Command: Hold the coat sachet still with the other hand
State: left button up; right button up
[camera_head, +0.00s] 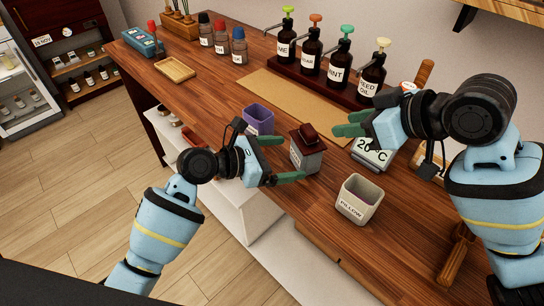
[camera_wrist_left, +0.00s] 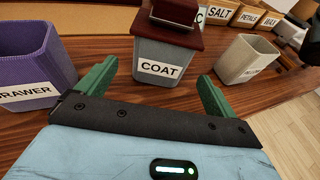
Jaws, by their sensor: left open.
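The coat sachet (camera_head: 306,158) is a grey, box-like pouch labelled COAT with a dark red top, standing upright near the table's front edge. It also shows in the left wrist view (camera_wrist_left: 165,62), straight ahead between the fingers. My left gripper (camera_head: 293,159) is open, with one green finger to either side of the sachet's near face; I cannot tell whether they touch it. My right gripper (camera_head: 341,124) is in the air behind and to the right of the sachet, near its dark red top. Its fingers overlap in view, so its opening is unclear.
A purple container (camera_head: 258,119) labelled DRAWER stands left of the sachet, and a cream container (camera_head: 358,199) labelled PILLOW to its right. A scale-like display (camera_head: 372,152) reading 20°C stands behind. Pump bottles (camera_head: 338,72) line the back. A wooden tray (camera_head: 175,70) is far left.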

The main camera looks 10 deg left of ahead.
aim_at(295, 158)
pick_arm(q)
jog(key=shift+x, duration=2.35)
jog(key=shift+c, duration=0.4)
jog(key=c, duration=1)
jog(key=shift+c, duration=0.4)
jog(key=shift+f, duration=0.2)
